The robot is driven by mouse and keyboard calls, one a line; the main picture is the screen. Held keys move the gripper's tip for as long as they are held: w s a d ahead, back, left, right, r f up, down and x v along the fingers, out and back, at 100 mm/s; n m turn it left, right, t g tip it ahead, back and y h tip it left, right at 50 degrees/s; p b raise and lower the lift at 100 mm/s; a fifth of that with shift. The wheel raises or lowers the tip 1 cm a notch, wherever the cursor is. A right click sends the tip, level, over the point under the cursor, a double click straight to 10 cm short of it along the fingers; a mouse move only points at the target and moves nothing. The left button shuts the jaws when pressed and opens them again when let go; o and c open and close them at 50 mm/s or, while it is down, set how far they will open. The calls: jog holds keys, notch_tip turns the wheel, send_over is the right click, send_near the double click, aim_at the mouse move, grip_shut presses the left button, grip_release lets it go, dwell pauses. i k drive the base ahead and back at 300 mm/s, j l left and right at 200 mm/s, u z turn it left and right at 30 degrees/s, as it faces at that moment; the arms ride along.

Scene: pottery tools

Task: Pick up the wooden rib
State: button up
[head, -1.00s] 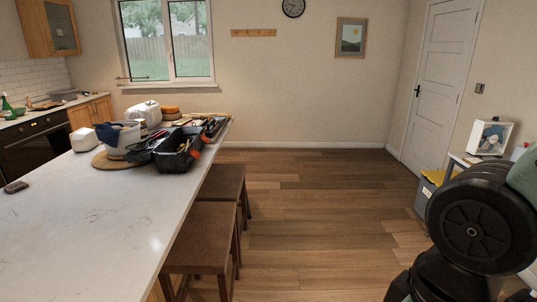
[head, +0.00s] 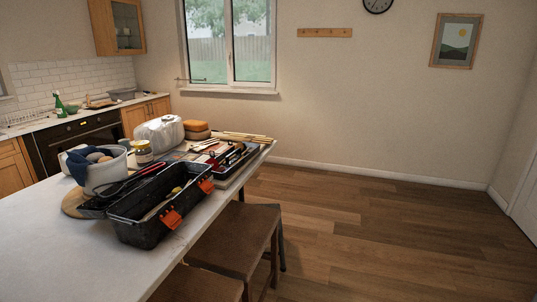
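The wooden rib cannot be made out with certainty. Several small tools lie at the far end of the white island counter (head: 60,241), too small to tell apart. Among them are thin light wooden pieces (head: 244,137) at the far edge and a dark tray of tools (head: 233,158) near the right edge. A black open toolbox (head: 137,232) with orange latches stands in front of them, with tools inside. My gripper is not in view.
A white bowl (head: 97,176) with dark blue cloth sits on a round wooden board (head: 72,205). A white wrapped block (head: 159,132), a jar (head: 143,153) and orange-brown sponges or blocks (head: 196,127) stand behind. Brown stools (head: 236,238) line the counter's right side. The wooden floor (head: 380,225) at right is clear.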

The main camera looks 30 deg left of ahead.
aim_at(239, 145)
jog(key=i+u, duration=0.25)
jog(key=i, duration=0.2)
jog(key=i+u, duration=0.2)
jog(key=i, duration=0.3)
jog(key=i+l+u, duration=0.25)
jog(key=i, duration=0.2)
jog(key=i+l+u, duration=0.2)
jog(key=i, duration=0.25)
jog(key=i+u, duration=0.25)
jog(key=u, duration=0.15)
jog(key=i+l+u, duration=0.2)
jog(key=u, duration=0.25)
jog(key=i+l+u, duration=0.2)
jog(key=u, duration=0.2)
jog(key=i+l+u, duration=0.15)
jog(key=u, duration=0.3)
jog(key=i+l+u, duration=0.1)
jog(key=l+u, duration=0.3)
jog(key=i+l+u, duration=0.15)
jog(key=l+u, duration=0.25)
jog(key=i+l+u, duration=0.1)
jog(key=l+u, duration=0.35)
jog(key=j, duration=0.1)
